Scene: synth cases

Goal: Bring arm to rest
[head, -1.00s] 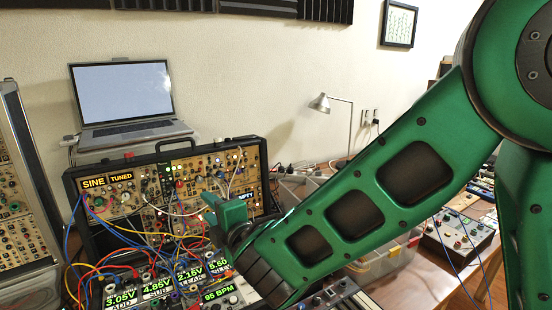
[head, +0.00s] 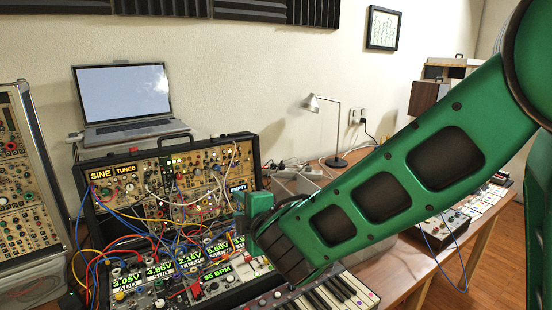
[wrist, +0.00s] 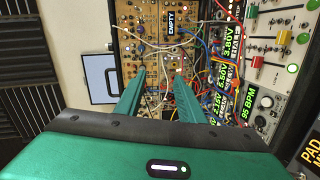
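My green arm (head: 375,195) reaches from the upper right of the head view down to the middle. My gripper (wrist: 160,76) shows two green fingers in the wrist view, apart, with nothing between them. They point toward the modular synth case (wrist: 155,40) with its "EMPTY" label. In the head view the gripper is small and partly hidden by the wrist, over the right part of the synth case (head: 118,161). I cannot tell whether the fingers touch the cables there.
Patch cables (head: 110,232) loop across the case front. A laptop (head: 122,98) stands behind it. A keyboard (head: 335,292) lies below my wrist. A lamp (head: 312,104) stands on the table behind my arm. Another synth case (head: 25,190) stands at far left. Bare floor shows at lower right.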

